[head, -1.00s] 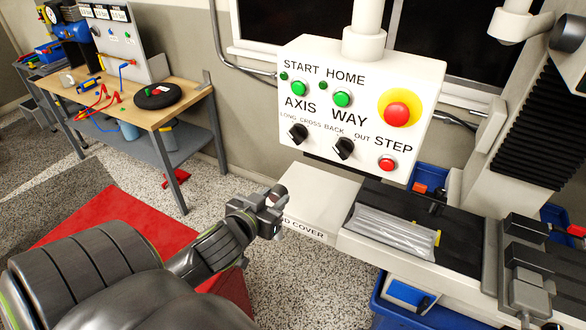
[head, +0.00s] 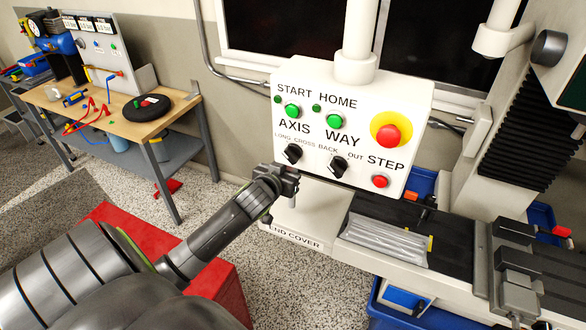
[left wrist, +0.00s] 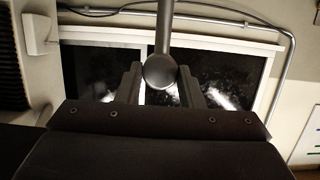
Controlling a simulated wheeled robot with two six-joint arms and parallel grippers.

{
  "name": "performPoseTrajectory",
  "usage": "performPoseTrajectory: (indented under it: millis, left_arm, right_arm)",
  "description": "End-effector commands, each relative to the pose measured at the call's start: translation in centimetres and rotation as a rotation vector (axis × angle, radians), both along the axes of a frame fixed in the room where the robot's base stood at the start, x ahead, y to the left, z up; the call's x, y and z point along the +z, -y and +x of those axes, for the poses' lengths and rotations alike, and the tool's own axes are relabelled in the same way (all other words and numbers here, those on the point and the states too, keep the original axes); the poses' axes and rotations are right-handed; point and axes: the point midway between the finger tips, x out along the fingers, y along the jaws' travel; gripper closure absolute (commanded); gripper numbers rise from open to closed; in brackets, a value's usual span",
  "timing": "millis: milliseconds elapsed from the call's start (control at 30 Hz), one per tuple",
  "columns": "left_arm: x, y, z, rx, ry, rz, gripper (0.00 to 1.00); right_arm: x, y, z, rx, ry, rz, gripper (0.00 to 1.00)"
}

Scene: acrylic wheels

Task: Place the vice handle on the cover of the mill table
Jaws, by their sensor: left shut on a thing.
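My left gripper (head: 288,177) is shut on the vice handle, in front of the lower left of the control panel. In the left wrist view the handle (left wrist: 160,70) is a grey bar with a round end, between the two jaws (left wrist: 160,88). In the head view the gripper mostly hides it; a short grey piece (head: 292,199) hangs below the jaws. The pale end cover (head: 325,213) of the mill table lies under and behind the gripper, with its label on the front face. The handle appears above the cover, apart from it. My right gripper is not in view.
The control panel (head: 350,130) with knobs and buttons hangs close above the cover. A wrapped clear package (head: 385,240) lies on the mill table right of the cover. A grey vice (head: 515,265) stands farther right. A workbench (head: 145,125) is at the far left.

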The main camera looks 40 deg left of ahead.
Motion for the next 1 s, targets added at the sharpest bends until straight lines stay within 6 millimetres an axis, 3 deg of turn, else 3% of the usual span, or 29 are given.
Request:
performPoseTrajectory:
  millis: [200,600,967,1000]
  left_arm:
    - [0.2,-0.5,2.3,-0.002,0.003,-0.001,0.93]
    - [-3.2,-0.5,2.4,-0.002,0.001,-0.001,0.93]
    - [-3.7,-0.5,2.4,-0.002,0.002,0.000,0.93]
    - [-3.9,-0.5,2.3,-0.001,-0.001,-0.001,0.65]
  right_arm:
    - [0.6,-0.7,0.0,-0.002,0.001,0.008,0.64]
    - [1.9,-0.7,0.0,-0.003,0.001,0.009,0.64]
    - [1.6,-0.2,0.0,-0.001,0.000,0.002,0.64]
    - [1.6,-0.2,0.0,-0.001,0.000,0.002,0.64]
